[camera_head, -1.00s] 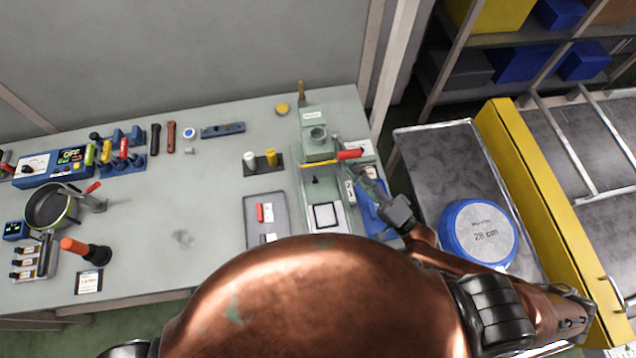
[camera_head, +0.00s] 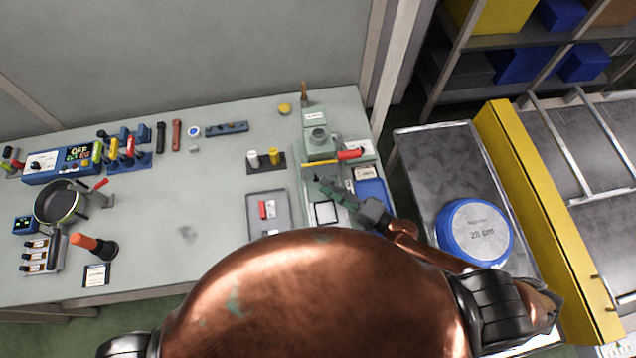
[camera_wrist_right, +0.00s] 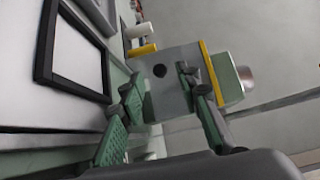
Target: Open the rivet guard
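The green rivet press (camera_head: 319,143) stands near the right end of the bench, with a yellow-edged bar (camera_head: 320,163) across its front, apparently the guard. A red handle (camera_head: 349,154) sticks out to its right. My right gripper (camera_head: 322,185) is just in front of the press, above its base. In the right wrist view its two fingers (camera_wrist_right: 165,100) are spread and empty. Beyond them are a grey face with a dark hole (camera_wrist_right: 165,82) and a yellow strip (camera_wrist_right: 207,70); contact cannot be told. My left gripper is not in view.
A black-framed white square (camera_head: 326,213) lies on the press base, with a blue tray (camera_head: 371,190) to its right. A grey tray (camera_head: 283,225) with a red piece is to its left. Two pegs stand on a dark holder (camera_head: 265,162).

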